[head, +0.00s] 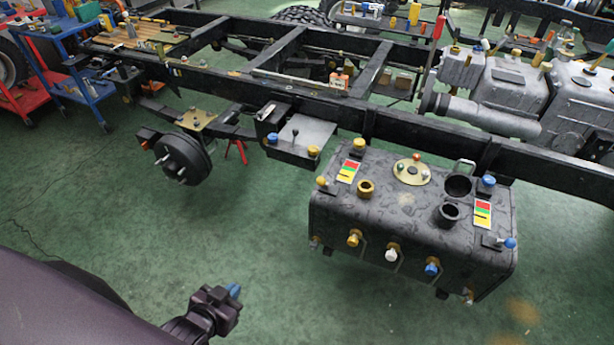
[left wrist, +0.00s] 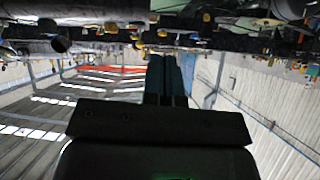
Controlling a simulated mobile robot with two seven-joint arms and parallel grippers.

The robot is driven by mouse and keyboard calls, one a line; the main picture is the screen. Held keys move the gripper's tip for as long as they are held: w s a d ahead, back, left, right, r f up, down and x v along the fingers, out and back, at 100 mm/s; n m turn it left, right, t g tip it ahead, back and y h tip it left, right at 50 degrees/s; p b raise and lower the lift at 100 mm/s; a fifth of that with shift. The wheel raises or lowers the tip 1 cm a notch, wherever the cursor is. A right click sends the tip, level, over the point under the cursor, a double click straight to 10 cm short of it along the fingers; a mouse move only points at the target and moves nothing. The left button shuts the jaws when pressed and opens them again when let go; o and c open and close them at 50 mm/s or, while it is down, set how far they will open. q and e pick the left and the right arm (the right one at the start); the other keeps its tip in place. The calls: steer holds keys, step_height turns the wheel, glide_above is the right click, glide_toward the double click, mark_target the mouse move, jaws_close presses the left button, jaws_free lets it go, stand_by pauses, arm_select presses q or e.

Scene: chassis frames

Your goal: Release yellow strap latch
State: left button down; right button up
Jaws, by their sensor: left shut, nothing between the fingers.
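The dark grey tank (head: 412,205) is mounted along the near side of the chassis frame. On its front face are a yellow knob (head: 354,239), a white knob (head: 391,255) and a blue knob (head: 432,268). Other yellow caps are on its top, one at the back left (head: 359,144) and one at the left edge (head: 321,181). I cannot tell which yellow piece is the strap latch. My left gripper (head: 234,291) is shut and empty, in front and left of the tank, clear of it. Its fingers also show in the left wrist view (left wrist: 168,78). My right gripper is out of view.
The black chassis rail (head: 230,86) runs behind the tank. A step box (head: 297,138) and a wheel hub (head: 182,158) are left of it. A grey engine (head: 515,90) stands at the right. The green floor (head: 240,225) before the tank is free.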

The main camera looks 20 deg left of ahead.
arm_select(q)
steer(key=shift+w+a, duration=0.15)
steer(key=shift+w, duration=0.05)
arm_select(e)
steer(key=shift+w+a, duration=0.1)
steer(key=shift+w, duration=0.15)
arm_select(q)
steer(key=shift+s, duration=0.15)
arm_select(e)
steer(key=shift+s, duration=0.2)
arm_select(q)
steer(key=w+a+f+m+t+h+b, duration=0.2)
steer(key=w+m+h+b, duration=0.4)
steer(key=w+m+b, duration=0.3)
steer(key=w+a+f+m+t+h+b, duration=0.2)
steer(key=w+f+m+t+h+b, duration=0.2)
steer(key=w+m+b, duration=0.6)
steer(key=w+f+m+h, duration=0.2)
steer(key=w+m+h, duration=0.1)
steer(key=w+m, duration=0.5)
steer(key=shift+w+a, duration=0.15)
steer(key=shift+w, duration=0.05)
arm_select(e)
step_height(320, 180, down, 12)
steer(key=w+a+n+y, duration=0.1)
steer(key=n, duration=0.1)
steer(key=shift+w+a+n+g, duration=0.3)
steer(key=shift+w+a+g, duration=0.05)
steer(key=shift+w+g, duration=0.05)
